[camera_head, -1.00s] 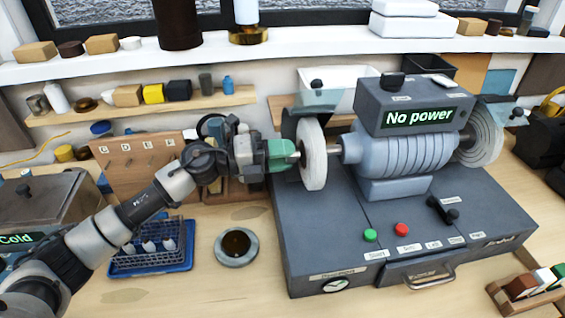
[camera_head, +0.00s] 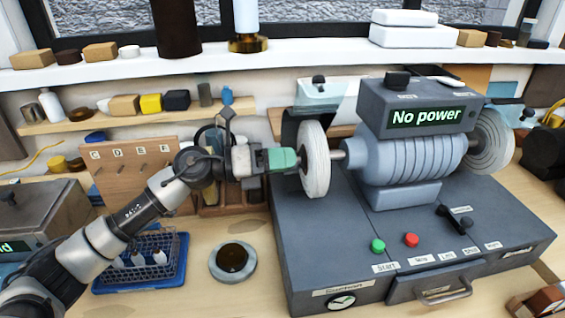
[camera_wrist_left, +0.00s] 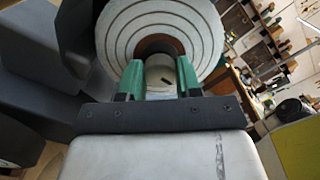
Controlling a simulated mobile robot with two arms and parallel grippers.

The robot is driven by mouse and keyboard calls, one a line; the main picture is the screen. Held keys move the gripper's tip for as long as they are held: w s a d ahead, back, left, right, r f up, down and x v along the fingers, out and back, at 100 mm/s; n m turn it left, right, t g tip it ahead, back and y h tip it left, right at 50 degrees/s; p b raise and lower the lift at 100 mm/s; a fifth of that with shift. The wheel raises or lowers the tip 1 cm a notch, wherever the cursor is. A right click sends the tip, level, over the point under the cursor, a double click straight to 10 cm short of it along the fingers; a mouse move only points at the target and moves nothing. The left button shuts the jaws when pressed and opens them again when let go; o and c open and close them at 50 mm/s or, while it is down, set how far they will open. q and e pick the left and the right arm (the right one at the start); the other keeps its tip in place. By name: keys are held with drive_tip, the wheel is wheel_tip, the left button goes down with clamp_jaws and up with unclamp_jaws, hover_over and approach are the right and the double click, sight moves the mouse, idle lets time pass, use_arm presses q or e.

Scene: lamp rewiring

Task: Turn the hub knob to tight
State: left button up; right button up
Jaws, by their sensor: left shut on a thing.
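My left gripper (camera_head: 297,158) reaches in from the left to the outer face of the left grinding wheel (camera_head: 316,160). In the left wrist view its green fingers (camera_wrist_left: 160,80) are on either side of the pale round hub knob (camera_wrist_left: 160,72) at the wheel's centre and shut on it. A small dark mark shows on the knob. The wheel (camera_wrist_left: 163,20) shows behind it with dark rings and a brown centre. In the head view the knob is hidden by the fingers. The grinder's display (camera_head: 427,116) reads "No power". My right gripper is not in view.
The grey grinder base (camera_head: 330,245) has a green button (camera_head: 377,246), a red button (camera_head: 411,240) and a drawer handle (camera_head: 444,292). A blue tray (camera_head: 140,280) and a round dish (camera_head: 233,262) stand left of it. A dark guard sits above the wheel.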

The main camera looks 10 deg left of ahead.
use_arm(q)
drive_tip(key=shift+f, duration=0.1)
drive_tip(key=o, duration=0.9)
drive_tip(key=shift+b+v, duration=1.75)
drive_tip(key=shift+v, duration=3.65)
